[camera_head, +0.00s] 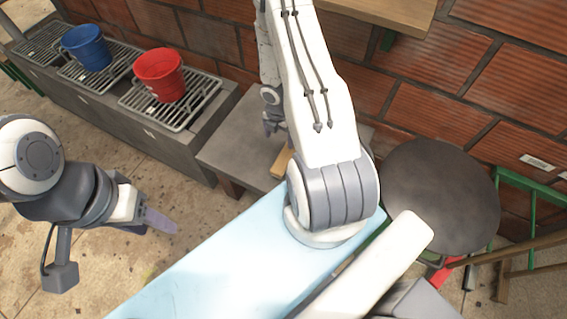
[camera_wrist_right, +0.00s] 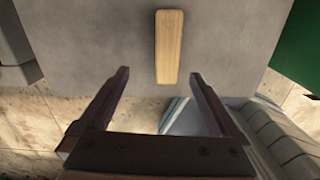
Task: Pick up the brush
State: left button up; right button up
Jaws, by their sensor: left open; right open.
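The brush shows as a pale wooden bar (camera_wrist_right: 169,47) lying flat on a grey surface (camera_wrist_right: 100,40) in the right wrist view. In the head view, part of this wooden bar (camera_head: 281,162) shows beside my white arm, which hides the rest; no bristles are visible. My right gripper (camera_wrist_right: 160,73) is open and empty, its two fingers apart with the bar's near end lined up between and beyond their tips. In the head view the right gripper (camera_head: 271,122) is partly hidden behind my arm. My left gripper (camera_head: 158,220) is over the floor at left, open and empty.
A blue bucket (camera_head: 87,47) and a red bucket (camera_head: 160,75) stand on metal grates along the grey ledge at the left. A round dark stool top (camera_head: 441,196) and green frames stand at right. A brick wall (camera_head: 420,120) runs behind.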

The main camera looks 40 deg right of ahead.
aim_at(278, 168)
jog(key=f, duration=0.1)
jog(key=s+f, duration=0.1)
jog(key=f, duration=0.1)
jog(key=shift+s+d+n, duration=0.2)
jog(key=shift+d+n, duration=0.2)
notch_tip(278, 168, down, 10)
jog(key=b, duration=1)
jog(key=shift+d+f+b, duration=0.1)
jog(key=shift+f+b, duration=0.1)
jog(key=shift+b, duration=0.1)
jog(key=shift+r, duration=0.1)
jog(key=shift+c, duration=0.3)
jog(key=c, duration=1.5)
